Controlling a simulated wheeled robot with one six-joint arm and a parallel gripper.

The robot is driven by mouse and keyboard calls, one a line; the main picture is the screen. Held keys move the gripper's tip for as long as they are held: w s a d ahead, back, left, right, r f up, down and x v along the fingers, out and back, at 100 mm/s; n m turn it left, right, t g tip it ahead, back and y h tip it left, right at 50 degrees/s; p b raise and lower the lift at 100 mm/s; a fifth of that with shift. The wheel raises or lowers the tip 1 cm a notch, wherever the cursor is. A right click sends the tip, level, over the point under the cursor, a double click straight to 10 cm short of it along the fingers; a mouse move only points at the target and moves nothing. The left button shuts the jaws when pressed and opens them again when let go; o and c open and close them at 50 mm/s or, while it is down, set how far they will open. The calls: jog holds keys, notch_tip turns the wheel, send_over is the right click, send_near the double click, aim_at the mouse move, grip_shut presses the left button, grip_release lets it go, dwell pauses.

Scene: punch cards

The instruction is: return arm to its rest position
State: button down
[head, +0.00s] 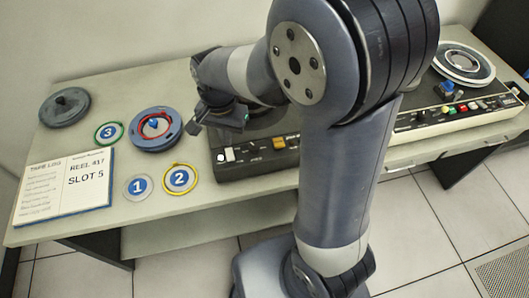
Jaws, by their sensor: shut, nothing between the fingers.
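My gripper (217,121) hangs at the end of my bent arm, above the left end of the tape console (262,160). It is small in the head view and its fingers look closed with nothing held. It is to the right of a blue reel (137,138) with a red ring, and apart from it as far as this view shows. My arm rises in the middle of the picture and hides the centre of the console and part of the table.
The table (100,80) also holds a dark reel (66,107), discs numbered 1 (138,187), 2 (180,180) and 3 (109,133), and an open log (65,186) reading "REEL 417 SLOT 5". A light reel (463,62) sits on the console's right. Tiled floor (425,225) is clear at right.

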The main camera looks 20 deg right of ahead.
aim_at(231, 158)
dwell(0.4)
notch_tip(231, 158, down, 7)
jog(key=b, duration=0.6)
jog(key=shift+r, duration=0.15)
